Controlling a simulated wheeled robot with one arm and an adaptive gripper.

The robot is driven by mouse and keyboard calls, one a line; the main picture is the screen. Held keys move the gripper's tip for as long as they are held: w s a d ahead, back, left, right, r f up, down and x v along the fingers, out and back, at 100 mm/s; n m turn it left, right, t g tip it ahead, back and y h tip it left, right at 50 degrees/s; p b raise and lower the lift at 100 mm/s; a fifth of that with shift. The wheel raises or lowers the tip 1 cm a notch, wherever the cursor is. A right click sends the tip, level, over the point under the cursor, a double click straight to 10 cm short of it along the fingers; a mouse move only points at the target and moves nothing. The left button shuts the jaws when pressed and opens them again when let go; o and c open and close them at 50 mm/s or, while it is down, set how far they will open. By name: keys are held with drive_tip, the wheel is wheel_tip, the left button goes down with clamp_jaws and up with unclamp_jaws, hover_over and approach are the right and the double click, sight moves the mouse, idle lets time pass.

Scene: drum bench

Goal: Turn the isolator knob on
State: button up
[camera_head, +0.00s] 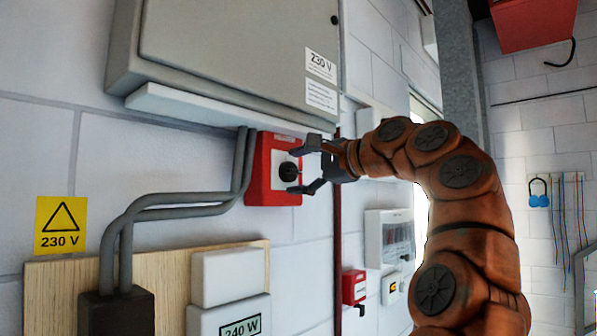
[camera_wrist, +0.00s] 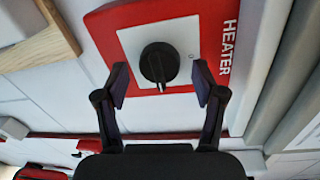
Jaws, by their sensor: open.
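The isolator is a red box (camera_head: 259,184) with a white plate and a round black knob (camera_head: 288,171), mounted on the wall below a grey cabinet. In the wrist view the red box (camera_wrist: 108,30) carries the word HEATER, and the black knob (camera_wrist: 159,63) has a raised grip bar with a pale mark, running roughly up and down in the picture. My gripper (camera_head: 306,168) is open in front of the box. In the wrist view my gripper (camera_wrist: 161,84) has one finger on each side of the knob, with a gap on both sides.
The grey cabinet (camera_head: 225,50) with a white ledge (camera_head: 215,108) overhangs the isolator. Grey conduits (camera_head: 180,205) run down to its left. A wooden board (camera_head: 60,290) with white boxes is below. Another red box (camera_head: 353,287) sits lower right.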

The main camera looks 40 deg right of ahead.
drive_tip(key=v, duration=1.1)
drive_tip(key=shift+s, duration=0.35)
drive_tip(key=shift+d, duration=0.15)
